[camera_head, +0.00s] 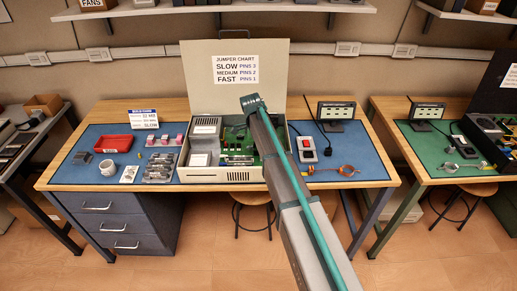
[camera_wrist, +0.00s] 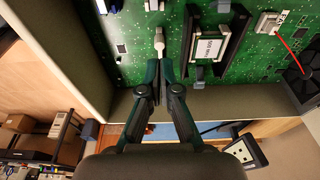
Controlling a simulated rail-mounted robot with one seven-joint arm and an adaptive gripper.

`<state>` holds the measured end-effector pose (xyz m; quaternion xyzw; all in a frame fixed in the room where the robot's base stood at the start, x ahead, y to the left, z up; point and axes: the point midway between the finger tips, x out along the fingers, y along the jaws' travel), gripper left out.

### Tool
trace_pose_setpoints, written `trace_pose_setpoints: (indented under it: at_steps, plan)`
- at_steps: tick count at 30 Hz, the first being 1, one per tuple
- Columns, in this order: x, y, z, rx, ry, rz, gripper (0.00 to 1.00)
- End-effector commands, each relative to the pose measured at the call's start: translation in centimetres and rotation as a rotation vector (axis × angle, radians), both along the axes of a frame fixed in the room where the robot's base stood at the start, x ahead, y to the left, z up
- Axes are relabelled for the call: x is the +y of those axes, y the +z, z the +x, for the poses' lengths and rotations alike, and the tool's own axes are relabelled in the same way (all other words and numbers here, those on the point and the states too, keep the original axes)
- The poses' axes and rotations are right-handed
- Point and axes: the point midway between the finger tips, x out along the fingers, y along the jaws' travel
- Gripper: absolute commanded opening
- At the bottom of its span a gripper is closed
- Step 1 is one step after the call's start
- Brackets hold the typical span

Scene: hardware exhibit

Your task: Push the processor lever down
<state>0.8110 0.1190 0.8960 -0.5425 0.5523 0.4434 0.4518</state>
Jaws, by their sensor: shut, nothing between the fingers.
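The green circuit board (camera_wrist: 270,60) fills the upper part of the wrist view. A processor with a pale label (camera_wrist: 208,46) sits in a dark frame on it. A thin pale lever (camera_wrist: 159,42) stands out just left of this frame. My gripper (camera_wrist: 163,66) is shut and empty, its fingertips right by the lever's lower end in the picture; I cannot tell whether they touch. In the head view the board (camera_head: 238,140) lies in an open beige case (camera_head: 220,175), and my arm hides its right part and my gripper.
The case wall (camera_wrist: 60,40) runs along the left of the wrist view, and a red wire (camera_wrist: 287,46) lies at right. The raised lid (camera_head: 200,75) stands behind.

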Motion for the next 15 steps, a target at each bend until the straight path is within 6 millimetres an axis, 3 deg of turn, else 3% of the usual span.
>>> trace_pose_setpoints:
  at_steps: [15]
  plan:
    - [-1.5, -0.3, 0.0, 0.000, 0.001, 0.002, 0.00]
